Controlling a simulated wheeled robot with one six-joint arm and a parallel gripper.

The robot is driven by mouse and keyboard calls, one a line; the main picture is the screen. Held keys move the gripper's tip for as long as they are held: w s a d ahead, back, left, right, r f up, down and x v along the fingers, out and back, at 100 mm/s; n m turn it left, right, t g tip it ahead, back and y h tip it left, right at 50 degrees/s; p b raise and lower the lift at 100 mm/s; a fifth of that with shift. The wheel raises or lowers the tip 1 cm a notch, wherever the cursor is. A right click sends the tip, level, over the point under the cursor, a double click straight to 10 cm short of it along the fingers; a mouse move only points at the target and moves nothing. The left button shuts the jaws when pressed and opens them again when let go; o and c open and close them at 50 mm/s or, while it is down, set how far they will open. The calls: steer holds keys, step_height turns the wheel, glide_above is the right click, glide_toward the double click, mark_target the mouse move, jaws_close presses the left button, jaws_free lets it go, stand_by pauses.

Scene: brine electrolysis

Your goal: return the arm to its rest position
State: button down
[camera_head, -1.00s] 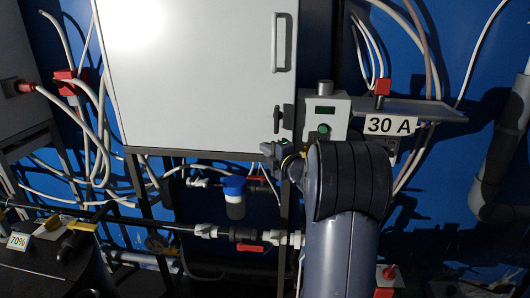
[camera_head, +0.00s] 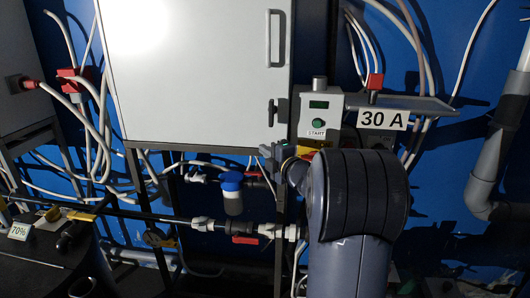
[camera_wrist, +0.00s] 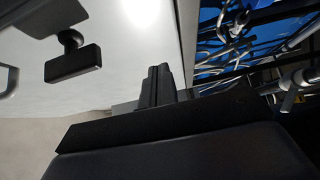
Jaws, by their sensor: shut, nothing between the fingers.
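My arm rises from the bottom of the head view, right of centre, with its dark elbow cover in front of the wall equipment. My gripper (camera_head: 268,153) points left, just below the cabinet's lower right corner. In the wrist view its dark fingers (camera_wrist: 156,86) are together with nothing between them. They show in front of the pale cabinet (camera_wrist: 125,50). The cabinet door (camera_head: 195,75) is closed in the head view. Its black latch (camera_head: 276,112) is a little above my gripper, and also shows large in the wrist view (camera_wrist: 73,60).
A control box (camera_head: 318,115) with a green START button stands right of the cabinet, beside a shelf with a "30 A" sign (camera_head: 384,119). Pipes, a blue-capped filter (camera_head: 231,190) and a red-handled valve (camera_head: 245,240) lie below. A black tank (camera_head: 45,265) marked 70% stands lower left.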

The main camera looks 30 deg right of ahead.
steer(key=s+d+b, duration=0.1)
steer(key=s, duration=0.6)
steer(key=shift+f, duration=0.1)
